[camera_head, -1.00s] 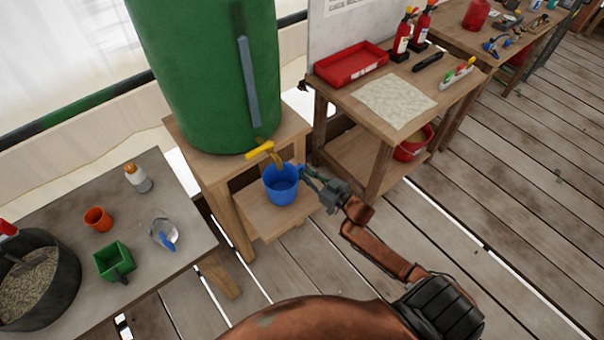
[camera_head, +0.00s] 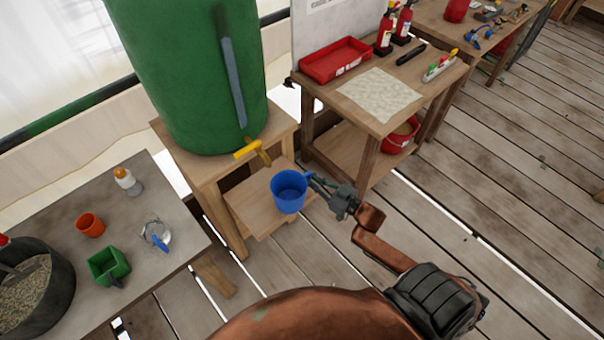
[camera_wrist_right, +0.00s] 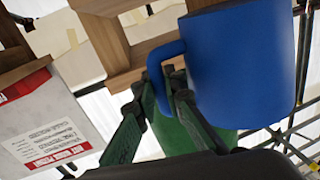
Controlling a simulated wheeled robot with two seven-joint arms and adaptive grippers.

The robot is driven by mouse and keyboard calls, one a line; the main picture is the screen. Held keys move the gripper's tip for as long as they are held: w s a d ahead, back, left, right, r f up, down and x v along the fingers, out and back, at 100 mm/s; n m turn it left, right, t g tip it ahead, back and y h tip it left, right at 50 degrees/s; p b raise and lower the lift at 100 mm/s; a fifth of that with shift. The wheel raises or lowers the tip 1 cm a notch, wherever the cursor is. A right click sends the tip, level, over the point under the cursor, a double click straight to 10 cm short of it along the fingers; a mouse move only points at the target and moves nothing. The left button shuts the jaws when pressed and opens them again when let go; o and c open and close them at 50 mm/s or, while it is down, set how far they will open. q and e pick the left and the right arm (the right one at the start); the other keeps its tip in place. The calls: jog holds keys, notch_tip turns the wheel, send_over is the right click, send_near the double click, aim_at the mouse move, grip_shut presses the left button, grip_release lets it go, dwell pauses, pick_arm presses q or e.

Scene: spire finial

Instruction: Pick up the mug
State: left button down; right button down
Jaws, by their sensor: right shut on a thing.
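The blue mug (camera_head: 289,192) is in the middle of the head view, in front of the tap's wooden stand, with its open top showing. My right gripper (camera_head: 316,184) is at the mug's right side, shut on its handle. In the right wrist view the mug (camera_wrist_right: 240,65) fills the upper right, and the gripper's fingers (camera_wrist_right: 168,98) close around the handle (camera_wrist_right: 158,72). The mug looks held in the air near the lower shelf; the exact gap is hard to tell. My left gripper is not in view.
A green barrel (camera_head: 185,75) with a yellow tap (camera_head: 248,149) stands on a wooden stand (camera_head: 240,205) behind the mug. A grey table (camera_head: 65,215) with an orange cup (camera_head: 90,225) and a green container (camera_head: 108,266) is at left. A workbench (camera_head: 330,98) with a red tray (camera_head: 335,62) is behind right.

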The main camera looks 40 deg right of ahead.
jog(key=p+v, duration=0.1)
jog(key=v, duration=0.8)
jog(key=shift+s, duration=0.25)
jog(key=shift+s+r, duration=0.1)
